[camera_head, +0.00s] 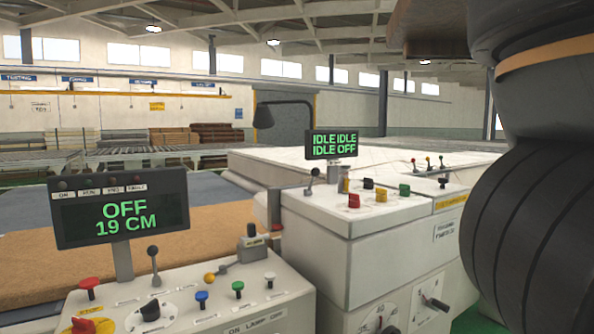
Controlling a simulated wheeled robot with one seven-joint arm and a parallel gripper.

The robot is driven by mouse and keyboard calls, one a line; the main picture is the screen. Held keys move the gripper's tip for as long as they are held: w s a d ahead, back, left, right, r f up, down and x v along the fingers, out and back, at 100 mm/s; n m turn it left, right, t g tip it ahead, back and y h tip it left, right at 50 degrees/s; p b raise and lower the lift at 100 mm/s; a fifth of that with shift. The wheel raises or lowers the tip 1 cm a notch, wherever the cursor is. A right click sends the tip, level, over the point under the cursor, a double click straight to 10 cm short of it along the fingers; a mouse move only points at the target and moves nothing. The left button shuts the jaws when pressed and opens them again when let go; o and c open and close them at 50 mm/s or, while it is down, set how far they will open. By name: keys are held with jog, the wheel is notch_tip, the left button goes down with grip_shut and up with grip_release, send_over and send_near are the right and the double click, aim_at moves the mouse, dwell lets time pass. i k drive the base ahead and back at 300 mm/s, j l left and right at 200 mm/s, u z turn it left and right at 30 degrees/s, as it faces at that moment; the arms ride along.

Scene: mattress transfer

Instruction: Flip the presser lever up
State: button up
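Several levers are in view, and I cannot tell by label which is the presser lever. One with a black ball top (153,252) stands nearly upright on the near white console (290,285), behind a black dial. A large dark part of my arm fills the right side. My gripper's fingertips are not in view.
The near display (122,208) reads "OFF 19 CM". The second display (332,144) reads "IDLE IDLE IDLE OFF". Red (90,283), blue (202,296) and green (238,286) buttons crowd the near console. A dark lamp arm (285,102) rises behind. A brown slab (50,262) lies at left.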

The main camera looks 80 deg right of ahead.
aim_at(316, 172)
jog(key=z, duration=1.6)
jog(key=k+l, duration=0.05)
